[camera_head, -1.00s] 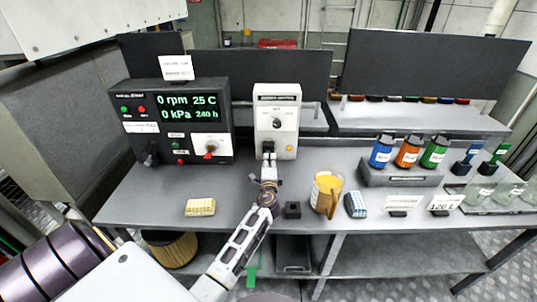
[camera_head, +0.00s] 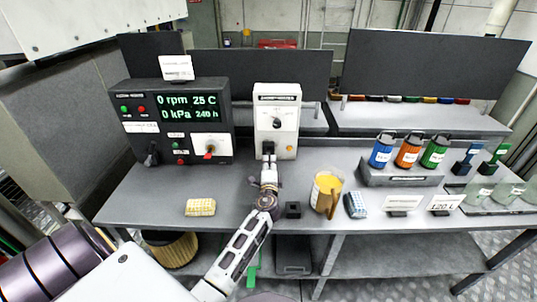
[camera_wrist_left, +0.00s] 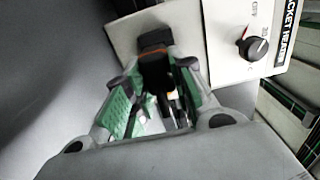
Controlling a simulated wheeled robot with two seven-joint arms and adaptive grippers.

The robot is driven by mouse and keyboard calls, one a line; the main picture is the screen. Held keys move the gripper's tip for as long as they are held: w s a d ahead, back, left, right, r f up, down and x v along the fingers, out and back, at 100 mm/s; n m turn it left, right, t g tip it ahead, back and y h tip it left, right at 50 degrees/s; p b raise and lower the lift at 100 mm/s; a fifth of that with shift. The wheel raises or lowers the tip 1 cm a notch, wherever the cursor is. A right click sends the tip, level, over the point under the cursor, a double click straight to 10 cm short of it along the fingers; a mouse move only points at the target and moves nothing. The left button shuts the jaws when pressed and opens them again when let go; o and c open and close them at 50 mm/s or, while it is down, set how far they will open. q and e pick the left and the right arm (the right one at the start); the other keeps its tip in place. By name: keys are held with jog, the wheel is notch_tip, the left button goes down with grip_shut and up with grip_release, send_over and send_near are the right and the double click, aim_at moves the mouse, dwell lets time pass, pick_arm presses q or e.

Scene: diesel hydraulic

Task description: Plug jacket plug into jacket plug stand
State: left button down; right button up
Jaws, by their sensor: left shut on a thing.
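My left gripper (camera_head: 268,160) is at the lower front of the white jacket heater box (camera_head: 277,110). It is shut on the dark jacket plug (camera_head: 268,148). In the left wrist view, the plug (camera_wrist_left: 154,52) shows as a black body with an orange-brown band, between the green-padded fingers (camera_wrist_left: 155,95) and against the lower part of the box. I cannot tell whether the plug is seated in the box or just clear of it. A small black block with a recess, which looks like the jacket plug stand (camera_head: 293,210), sits on the table right of my left wrist. My right gripper is out of view.
A beaker of amber liquid (camera_head: 326,194) stands right of the black block, with a blue-white pad (camera_head: 355,205) beside it. A yellow-checked pad (camera_head: 201,207) lies to the left. The black control panel (camera_head: 174,122) stands left of the heater box. Bare table (camera_head: 235,185) lies between.

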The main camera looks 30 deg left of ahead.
pick_arm(q)
jog(key=shift+s+d, duration=0.35)
jog(key=shift+s, duration=0.25)
jog(key=shift+s+d, duration=0.2)
jog(key=shift+s, duration=0.15)
jog(key=shift+s+d, duration=0.25)
jog(key=shift+s, duration=0.15)
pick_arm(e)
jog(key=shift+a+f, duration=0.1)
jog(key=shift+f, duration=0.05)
